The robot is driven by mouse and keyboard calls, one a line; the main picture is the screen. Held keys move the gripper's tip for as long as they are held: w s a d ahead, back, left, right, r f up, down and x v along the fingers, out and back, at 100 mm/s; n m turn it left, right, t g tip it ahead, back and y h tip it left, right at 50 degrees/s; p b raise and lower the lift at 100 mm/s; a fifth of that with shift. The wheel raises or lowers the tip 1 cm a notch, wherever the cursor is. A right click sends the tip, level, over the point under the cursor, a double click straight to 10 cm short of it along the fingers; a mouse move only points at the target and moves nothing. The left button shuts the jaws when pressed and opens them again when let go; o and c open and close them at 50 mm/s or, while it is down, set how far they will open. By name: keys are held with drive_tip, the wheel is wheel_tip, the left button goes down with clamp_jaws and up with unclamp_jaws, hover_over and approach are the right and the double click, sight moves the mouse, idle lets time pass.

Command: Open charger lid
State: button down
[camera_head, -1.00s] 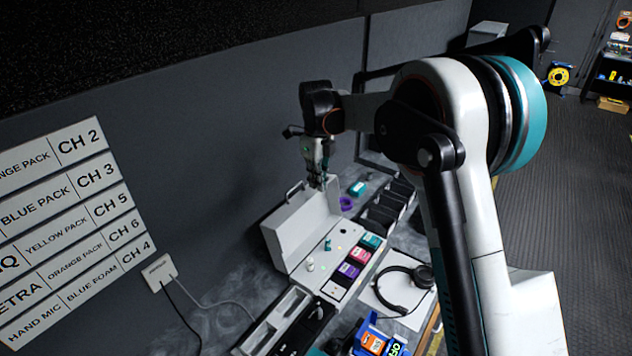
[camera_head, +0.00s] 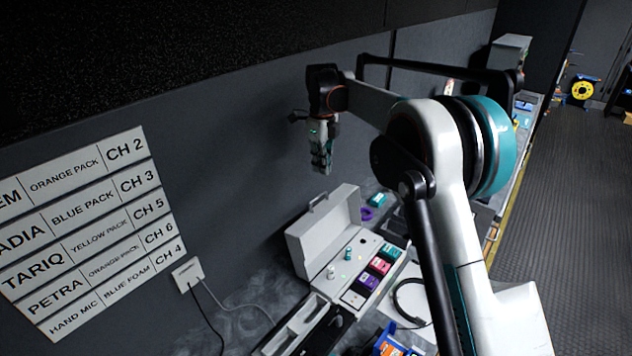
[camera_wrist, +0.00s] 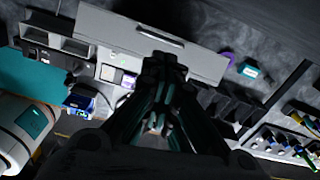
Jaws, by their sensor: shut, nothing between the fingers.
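The charger (camera_head: 340,268) is a white case on the counter against the wall. Its white lid (camera_head: 325,230) stands raised along the wall side, with a handle (camera_head: 318,201) on its upper edge. The charger's inside is exposed, with small teal and white items and a row of coloured packs (camera_head: 370,272). My gripper (camera_head: 321,170) is shut and empty, pointing down above the lid and apart from it. In the wrist view the lid (camera_wrist: 105,30) and its handle (camera_wrist: 160,38) show beyond my shut fingers (camera_wrist: 163,68), which cover part of the charger.
A purple ring (camera_head: 367,214) and a teal item (camera_head: 377,200) lie behind the charger. A headset (camera_head: 410,300) lies to its right. A grey slotted tray (camera_head: 295,325) and a blue bin (camera_head: 390,345) are at the front. A wall plate with cables (camera_head: 188,275) is left.

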drive_tip(key=a+n+t+y+p, duration=0.1)
drive_tip(key=a+n+p, duration=0.15)
drive_tip(key=n, duration=1.45)
drive_tip(key=a+n+t+y+p, duration=0.1)
drive_tip(key=a+n+y+p, duration=0.15)
drive_tip(key=n, duration=1.45)
drive_tip(key=shift+h, duration=0.35)
drive_tip(key=x, duration=0.7)
drive_tip(key=b+x, duration=0.1)
drive_tip(key=x, duration=0.2)
drive_tip(key=shift+w+a+f, duration=0.15)
drive_tip(key=shift+a, duration=0.25)
drive_tip(key=s+d, duration=0.2)
drive_tip(key=d, duration=0.1)
drive_tip(key=shift+s+d, duration=0.1)
drive_tip(key=shift+s, duration=0.05)
